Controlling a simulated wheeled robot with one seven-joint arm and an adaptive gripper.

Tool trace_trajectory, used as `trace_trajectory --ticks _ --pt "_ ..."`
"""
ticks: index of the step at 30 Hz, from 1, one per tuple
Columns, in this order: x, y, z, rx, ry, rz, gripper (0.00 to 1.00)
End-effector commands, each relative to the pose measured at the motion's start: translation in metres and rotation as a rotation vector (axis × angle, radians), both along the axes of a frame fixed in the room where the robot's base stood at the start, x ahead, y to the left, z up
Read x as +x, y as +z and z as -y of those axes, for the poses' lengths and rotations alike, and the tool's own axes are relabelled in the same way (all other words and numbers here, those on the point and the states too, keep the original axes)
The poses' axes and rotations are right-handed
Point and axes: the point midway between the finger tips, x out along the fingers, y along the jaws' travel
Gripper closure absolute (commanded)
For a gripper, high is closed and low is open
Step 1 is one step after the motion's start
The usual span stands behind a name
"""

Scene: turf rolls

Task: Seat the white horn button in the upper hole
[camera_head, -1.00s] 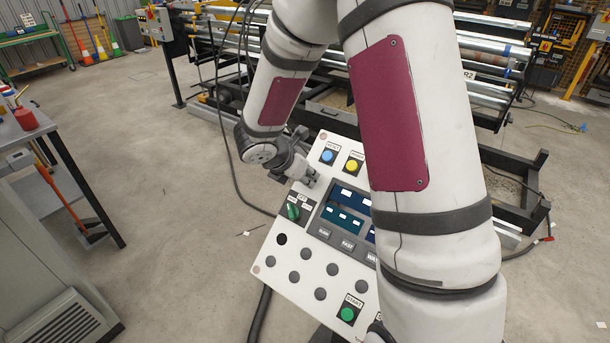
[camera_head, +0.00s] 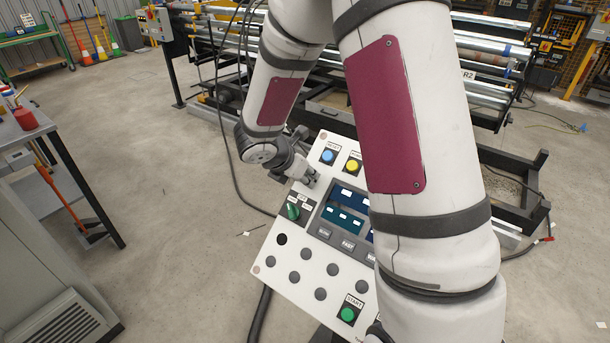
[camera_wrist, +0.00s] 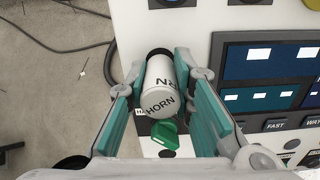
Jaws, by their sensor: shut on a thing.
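The white horn button (camera_wrist: 159,90), a short cylinder marked HORN, is between the teal pads of my gripper (camera_wrist: 160,68) in the wrist view. My gripper is shut on it. Its far end meets a dark round spot on the panel, probably the upper hole (camera_wrist: 157,52), mostly hidden behind the button. I cannot tell how deep the button sits. In the head view my gripper (camera_head: 312,180) is at the upper left of the white control panel (camera_head: 318,268); the button is not distinguishable there.
A green selector knob (camera_head: 291,211) is just below my gripper. An open black hole (camera_head: 281,239) is lower on the panel. Blue (camera_head: 328,156) and yellow (camera_head: 352,166) buttons are along the top. A dark screen (camera_head: 343,218) is to the right.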

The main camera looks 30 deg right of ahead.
Motion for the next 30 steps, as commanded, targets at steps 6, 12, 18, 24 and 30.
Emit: trace_trajectory --ticks 6,12,18,24,30 --pt "0.0 0.0 0.0 0.0 0.0 0.0 1.0" --pt "0.001 -0.003 0.003 0.0 -0.001 -0.001 1.0" --pt "0.002 -0.007 0.005 0.0 -0.001 0.001 1.0" --pt "0.004 -0.01 0.008 0.0 -0.001 0.001 1.0" --pt "0.005 -0.014 0.011 0.0 -0.001 0.001 1.0"
